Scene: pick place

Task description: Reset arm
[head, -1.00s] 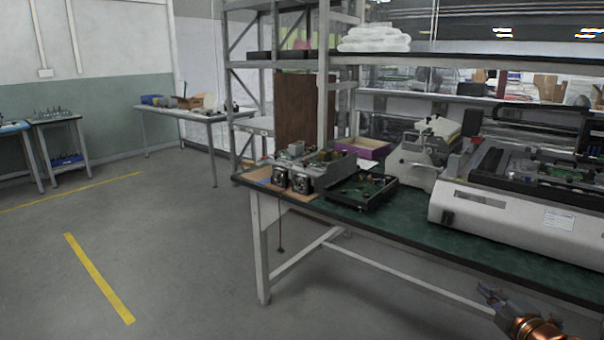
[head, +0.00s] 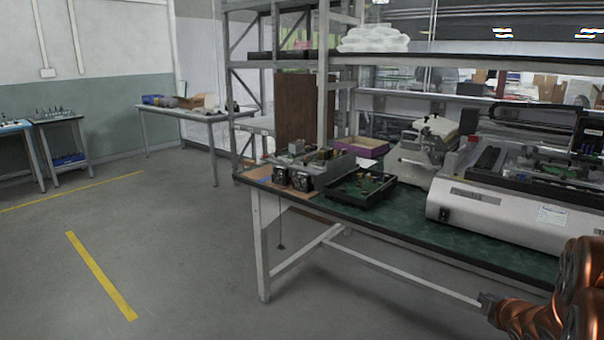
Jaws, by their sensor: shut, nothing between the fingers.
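My gripper (head: 488,303) shows small and dark near the bottom right of the head view, at the end of my copper-coloured arm. It is shut with nothing held. It is in front of the green-topped workbench (head: 415,222), below the level of its top, and apart from the things on it. The fingertips are small and partly hard to make out.
The bench holds metal-boxed electronics (head: 310,168), a black tray with a circuit board (head: 358,188), a purple box (head: 362,147) and a large white machine (head: 500,205). A shelf rack (head: 325,70) stands behind. The floor (head: 170,240) at left is clear.

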